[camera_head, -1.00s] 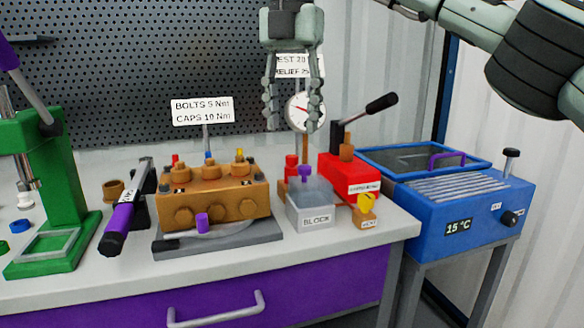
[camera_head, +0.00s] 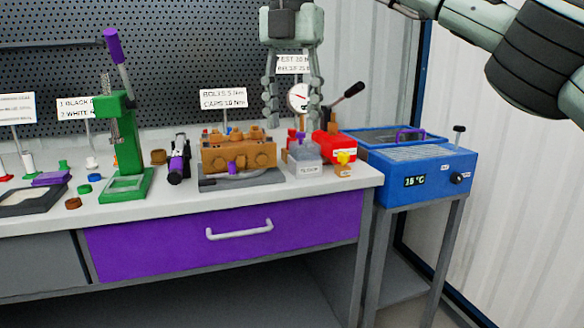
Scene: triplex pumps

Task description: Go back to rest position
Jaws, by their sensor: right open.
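My right gripper (camera_head: 292,105) hangs at the upper middle of the head view, fingers pointing down, spread apart with nothing between them. In the picture it overlaps the gauge and sign area above the back of the bench. My grey and black right arm (camera_head: 520,60) comes in from the upper right. My left gripper is out of view. The brown pump block (camera_head: 238,155) sits on a grey base plate (camera_head: 240,182) on the workbench.
The workbench (camera_head: 200,203) has a purple drawer. A green press (camera_head: 128,140), a torque wrench (camera_head: 178,165), a clear block bin (camera_head: 306,160) and a red hand pump (camera_head: 328,148) stand on it. A blue bath (camera_head: 420,180) stands at right. Floor shows below.

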